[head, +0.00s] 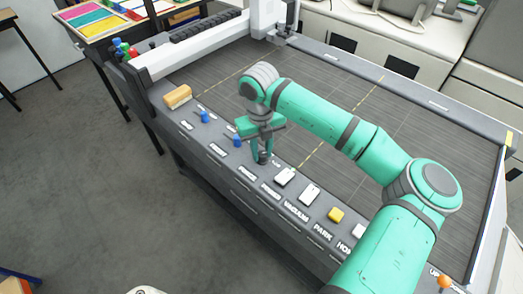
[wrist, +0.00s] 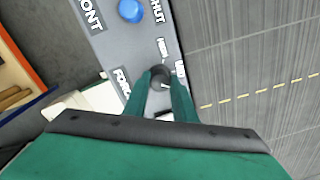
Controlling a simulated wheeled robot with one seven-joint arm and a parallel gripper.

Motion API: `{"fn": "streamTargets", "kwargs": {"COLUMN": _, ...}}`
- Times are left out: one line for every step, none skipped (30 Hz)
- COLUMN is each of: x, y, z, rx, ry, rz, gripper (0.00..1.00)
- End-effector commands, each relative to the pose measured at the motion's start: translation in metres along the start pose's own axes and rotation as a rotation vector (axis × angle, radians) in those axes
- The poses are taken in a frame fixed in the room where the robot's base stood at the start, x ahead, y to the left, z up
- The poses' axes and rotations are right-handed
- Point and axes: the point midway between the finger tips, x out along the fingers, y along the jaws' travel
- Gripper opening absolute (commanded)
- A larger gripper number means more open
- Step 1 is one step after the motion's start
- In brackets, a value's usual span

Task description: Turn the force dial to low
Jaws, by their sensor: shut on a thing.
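The force dial (wrist: 160,80) is a small dark round knob on the grey control strip, beside a label that begins "FOR" in the wrist view. Small white position labels stand around its far side, too small to read surely. My gripper (wrist: 161,84) is shut on the dial, one green finger on each side. In the head view my gripper (head: 262,157) points down at the strip and hides the dial. Which position the dial points to, I cannot tell.
A blue knob (wrist: 130,10) sits on the strip near the dial; another blue knob (head: 204,116) is farther left. White switches (head: 285,176), a yellow button (head: 336,215) and an orange knob (head: 445,282) lie to the right. A wooden block (head: 178,97) sits at the left end.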

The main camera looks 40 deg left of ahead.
Motion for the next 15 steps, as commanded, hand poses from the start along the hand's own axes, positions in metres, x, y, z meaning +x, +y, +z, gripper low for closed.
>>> {"fn": "streamTargets", "kwargs": {"x": -0.0005, "y": 0.0005, "z": -0.0005, "rx": 0.038, "ry": 0.003, "rz": -0.001, "gripper": 0.02}}
{"fn": "streamTargets", "kwargs": {"x": -0.0006, "y": 0.0004, "z": -0.0005, "rx": 0.065, "ry": 0.003, "rz": -0.001, "gripper": 0.02}}
{"fn": "streamTargets", "kwargs": {"x": -0.0007, "y": 0.0005, "z": -0.0004, "rx": 0.100, "ry": 0.004, "rz": -0.001, "gripper": 0.02}}
{"fn": "streamTargets", "kwargs": {"x": -0.0005, "y": 0.0006, "z": -0.0004, "rx": 0.125, "ry": 0.005, "rz": 0.000, "gripper": 0.02}}
{"fn": "streamTargets", "kwargs": {"x": -0.0004, "y": 0.0009, "z": -0.0004, "rx": 0.151, "ry": 0.006, "rz": 0.000, "gripper": 0.02}}
{"fn": "streamTargets", "kwargs": {"x": -0.0003, "y": 0.0010, "z": -0.0005, "rx": 0.182, "ry": 0.007, "rz": 0.001, "gripper": 0.02}}
{"fn": "streamTargets", "kwargs": {"x": -0.0003, "y": 0.0010, "z": -0.0005, "rx": 0.206, "ry": 0.007, "rz": 0.001, "gripper": 0.02}}
{"fn": "streamTargets", "kwargs": {"x": -0.0005, "y": 0.0009, "z": -0.0004, "rx": 0.227, "ry": 0.007, "rz": 0.000, "gripper": 0.02}}
{"fn": "streamTargets", "kwargs": {"x": -0.0006, "y": 0.0009, "z": -0.0002, "rx": 0.255, "ry": 0.007, "rz": 0.000, "gripper": 0.02}}
{"fn": "streamTargets", "kwargs": {"x": -0.0006, "y": 0.0009, "z": -0.0001, "rx": 0.274, "ry": 0.008, "rz": 0.000, "gripper": 0.02}}
{"fn": "streamTargets", "kwargs": {"x": -0.0005, "y": 0.0010, "z": -0.0001, "rx": 0.293, "ry": 0.008, "rz": 0.001, "gripper": 0.02}}
{"fn": "streamTargets", "kwargs": {"x": -0.0003, "y": 0.0012, "z": -0.0001, "rx": 0.316, "ry": 0.009, "rz": 0.001, "gripper": 0.02}}
{"fn": "streamTargets", "kwargs": {"x": -0.0002, "y": 0.0013, "z": -0.0002, "rx": 0.333, "ry": 0.010, "rz": 0.002, "gripper": 0.02}}
{"fn": "streamTargets", "kwargs": {"x": -0.0001, "y": 0.0013, "z": -0.0003, "rx": 0.347, "ry": 0.010, "rz": 0.002, "gripper": 0.02}}
{"fn": "streamTargets", "kwargs": {"x": -0.0001, "y": 0.0013, "z": -0.0003, "rx": 0.366, "ry": 0.011, "rz": 0.002, "gripper": 0.02}}
